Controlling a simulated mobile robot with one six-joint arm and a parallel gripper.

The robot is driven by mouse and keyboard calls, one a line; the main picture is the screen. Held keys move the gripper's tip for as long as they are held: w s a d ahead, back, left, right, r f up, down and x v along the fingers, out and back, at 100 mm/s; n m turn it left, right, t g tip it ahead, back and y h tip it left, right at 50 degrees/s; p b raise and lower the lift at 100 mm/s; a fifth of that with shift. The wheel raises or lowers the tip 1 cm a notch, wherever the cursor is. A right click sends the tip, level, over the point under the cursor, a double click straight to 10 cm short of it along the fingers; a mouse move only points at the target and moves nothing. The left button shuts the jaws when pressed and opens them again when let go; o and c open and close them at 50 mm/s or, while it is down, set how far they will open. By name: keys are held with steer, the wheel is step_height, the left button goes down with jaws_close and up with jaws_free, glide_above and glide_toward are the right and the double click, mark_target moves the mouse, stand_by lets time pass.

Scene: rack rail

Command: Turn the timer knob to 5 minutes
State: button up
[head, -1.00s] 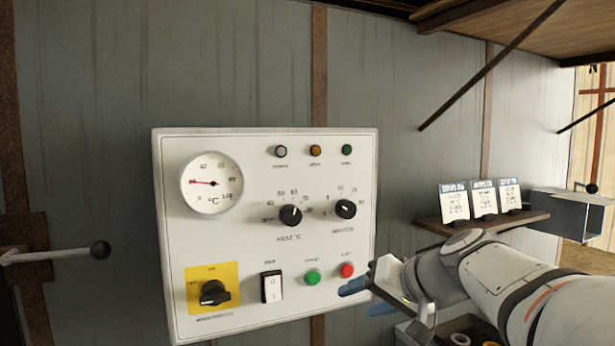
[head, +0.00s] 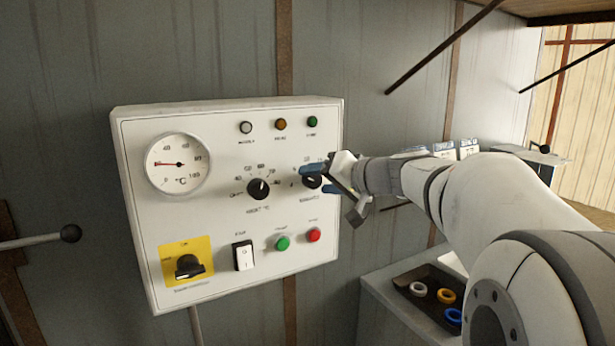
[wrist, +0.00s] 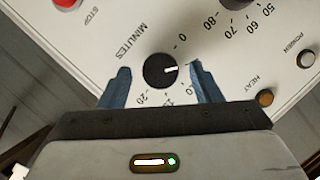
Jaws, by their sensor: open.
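The dial number there is hidden by the finger. My gripper (wrist: 160,72) is open, with one blue finger on each side of the knob. Small gaps show between fingers and knob; contact cannot be told. In the head view my gripper (head: 320,179) is at the knob (head: 312,182) and partly covers it and its scale.
On the panel (head: 215,240) are the heat knob (head: 258,189) left of the timer, a green button (head: 282,243) and red button (head: 313,235) below, a rocker switch (head: 243,256) and a gauge (head: 178,163). A tray with rings (head: 432,297) stands lower right.

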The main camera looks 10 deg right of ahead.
steer(key=c, duration=1)
steer(key=shift+f+b, duration=0.15)
steer(key=shift+b, duration=0.15)
steer(key=shift+f+b, duration=0.1)
steer(key=shift+b, duration=0.4)
steer(key=shift+b, duration=0.45)
steer(key=shift+r, duration=0.2)
steer(key=o, duration=1)
